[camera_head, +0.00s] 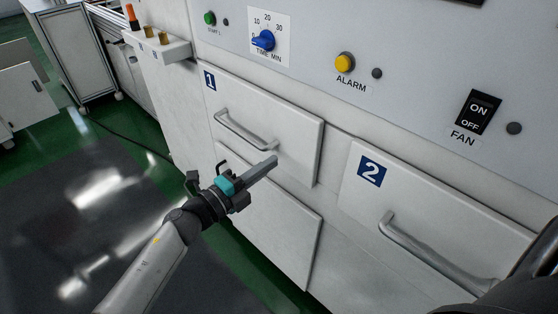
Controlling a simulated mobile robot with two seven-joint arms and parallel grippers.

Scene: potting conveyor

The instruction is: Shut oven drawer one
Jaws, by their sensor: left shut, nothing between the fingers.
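Oven drawer one (285,119) is a white front with a blue "1" label and a grey bar handle (243,132). Its front stands a little proud of the panel beside it; I cannot tell whether it is fully shut. My left gripper (270,163) is shut and empty, its fingers pointing up and right. In the picture the fingertips lie just below the right end of the handle, over the lower part of the drawer front. I cannot tell whether they touch it. My right gripper is not in view.
Drawer two (440,195) with its own handle (430,256) is at the right. Above are a blue timer knob (263,40), a yellow alarm button (345,62) and a fan switch (478,112). A white cabinet (78,60) stands back left; the floor at left is open.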

